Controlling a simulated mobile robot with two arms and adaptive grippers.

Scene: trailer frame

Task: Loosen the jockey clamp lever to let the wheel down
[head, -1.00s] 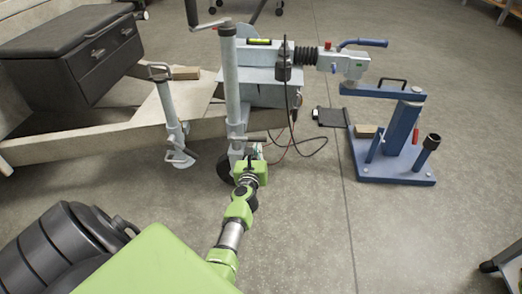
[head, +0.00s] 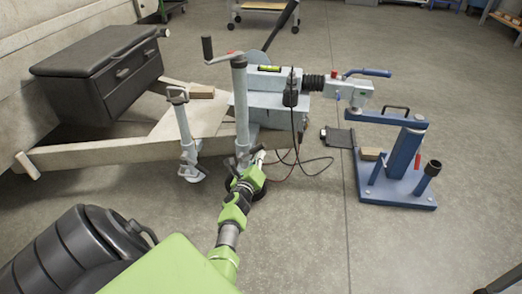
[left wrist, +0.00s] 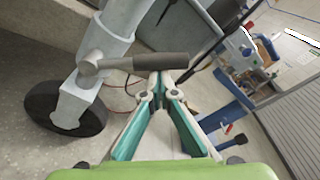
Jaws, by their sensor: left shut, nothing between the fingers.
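The jockey wheel's grey tube (head: 241,105) stands upright at the trailer's front, with a crank handle on top. Its black wheel (left wrist: 65,112) shows at the left of the left wrist view. The clamp lever (left wrist: 145,62), with a dark grip, sticks out sideways from the tube in the left wrist view. In the head view my left gripper (head: 259,158) is beside the tube's lower part and largely covers the lever. In the left wrist view its fingertips (left wrist: 161,83) are together and empty, just below the lever's grip in the picture; I cannot tell whether they touch it.
A prop leg (head: 186,140) stands left of the jockey tube. Dark and red cables (head: 310,165) hang to the floor right of it. Open floor lies in front.

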